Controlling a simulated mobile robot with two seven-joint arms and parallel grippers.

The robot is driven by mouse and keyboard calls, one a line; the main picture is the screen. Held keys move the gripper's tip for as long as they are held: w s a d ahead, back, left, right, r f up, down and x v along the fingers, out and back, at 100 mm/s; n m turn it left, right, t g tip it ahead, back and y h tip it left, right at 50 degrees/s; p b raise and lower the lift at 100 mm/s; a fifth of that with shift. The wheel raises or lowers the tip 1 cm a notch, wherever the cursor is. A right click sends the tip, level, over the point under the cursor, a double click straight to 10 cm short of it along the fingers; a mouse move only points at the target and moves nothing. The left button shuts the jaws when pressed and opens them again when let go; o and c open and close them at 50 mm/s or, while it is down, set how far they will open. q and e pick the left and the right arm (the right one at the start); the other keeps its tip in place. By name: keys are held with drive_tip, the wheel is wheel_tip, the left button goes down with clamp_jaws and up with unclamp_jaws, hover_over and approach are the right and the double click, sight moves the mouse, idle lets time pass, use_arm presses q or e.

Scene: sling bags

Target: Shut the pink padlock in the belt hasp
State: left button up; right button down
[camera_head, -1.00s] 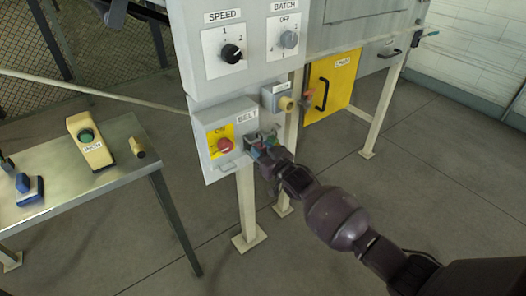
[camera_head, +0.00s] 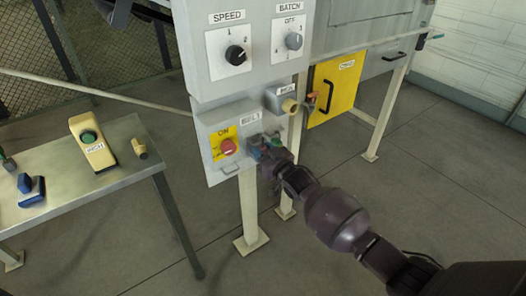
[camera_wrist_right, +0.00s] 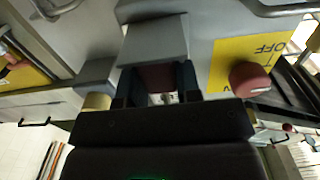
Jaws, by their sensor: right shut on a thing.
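The grey belt box (camera_head: 222,172) carries a yellow ON/OFF plate and a red knob (camera_head: 228,147); the knob also shows in the right wrist view (camera_wrist_right: 250,80). My right gripper (camera_head: 264,150) is at the right side of this box. In the right wrist view my right gripper (camera_wrist_right: 160,92) is shut on a dull reddish body, the pink padlock (camera_wrist_right: 157,77), just below a grey block (camera_wrist_right: 155,40). The gripper and shadow hide the shackle and hasp, so I cannot tell whether the shackle is in the hasp or shut. My left gripper is not in view.
A grey box with a tan plug (camera_head: 289,106) sits just above right of the gripper. A yellow door (camera_head: 333,92) with a black handle is farther right. The metal table (camera_head: 125,150) at left holds a yellow pendant (camera_head: 92,145) and blue items. The floor at right is clear.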

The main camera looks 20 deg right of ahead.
drive_tip(key=shift+w+r, duration=0.1)
drive_tip(key=shift+r, duration=0.2)
drive_tip(key=c, duration=0.7)
unclamp_jaws()
drive_tip(key=shift+c, duration=0.2)
drive_tip(key=shift+a, duration=0.1)
drive_tip(key=shift+f, duration=0.25)
drive_tip(key=o, duration=0.6)
drive_tip(key=shift+o, duration=0.2)
drive_tip(key=shift+s, duration=0.2)
